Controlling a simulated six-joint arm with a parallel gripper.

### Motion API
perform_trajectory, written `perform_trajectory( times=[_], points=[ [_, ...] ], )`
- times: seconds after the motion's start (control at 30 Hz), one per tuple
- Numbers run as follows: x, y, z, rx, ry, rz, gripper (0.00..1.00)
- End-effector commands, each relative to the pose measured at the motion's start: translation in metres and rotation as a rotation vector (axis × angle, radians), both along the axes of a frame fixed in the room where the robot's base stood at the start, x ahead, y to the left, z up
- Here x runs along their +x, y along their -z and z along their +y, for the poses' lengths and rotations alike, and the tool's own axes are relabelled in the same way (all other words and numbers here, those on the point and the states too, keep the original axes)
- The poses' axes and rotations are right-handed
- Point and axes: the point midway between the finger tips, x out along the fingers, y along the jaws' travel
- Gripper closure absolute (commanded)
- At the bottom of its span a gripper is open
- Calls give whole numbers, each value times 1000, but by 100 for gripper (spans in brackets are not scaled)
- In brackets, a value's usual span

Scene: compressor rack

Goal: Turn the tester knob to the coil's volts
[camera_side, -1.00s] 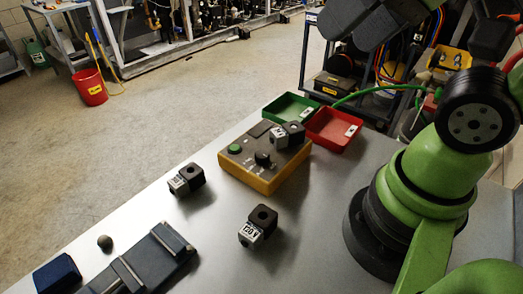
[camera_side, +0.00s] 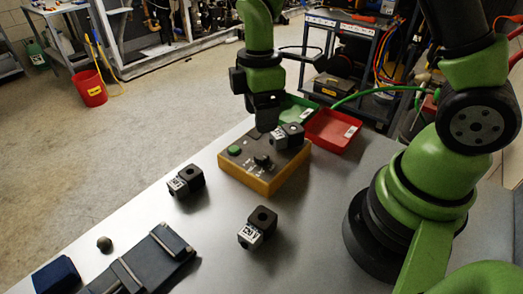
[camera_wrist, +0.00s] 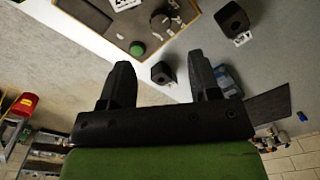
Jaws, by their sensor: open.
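The yellow-sided tester (camera_side: 250,178) sits on the grey bench, with a green button (camera_side: 234,150) and a dark knob (camera_side: 262,159) on its top. A dark coil with a pale label (camera_side: 288,135) stands at the tester's far right; I cannot read its label surely. My gripper (camera_side: 266,122) points down above the tester's far side, near that coil and apart from the knob. In the wrist view my gripper (camera_wrist: 159,66) is open, with nothing between its fingers. The knob (camera_wrist: 160,20) and green button (camera_wrist: 137,48) show beyond the fingertips. The knob's setting is too small to read.
Two loose labelled coils lie on the bench, one left of the tester (camera_side: 187,180) and one in front (camera_side: 258,225). A green tray (camera_side: 309,101) and red tray (camera_side: 332,130) stand behind it. A dark railed fixture (camera_side: 150,262) lies at front left.

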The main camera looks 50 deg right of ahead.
Motion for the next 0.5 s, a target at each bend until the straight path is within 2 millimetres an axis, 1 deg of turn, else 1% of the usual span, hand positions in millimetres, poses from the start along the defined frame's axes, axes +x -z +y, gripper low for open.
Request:
perform_trajectory(
  times=[0.17,0.4,0.5],
  points=[
    [-2,25,0,-1,-1,8,43],
    [-4,70,1,-1,2,7,43],
    [-4,83,2,-1,3,6,43]
  ],
)
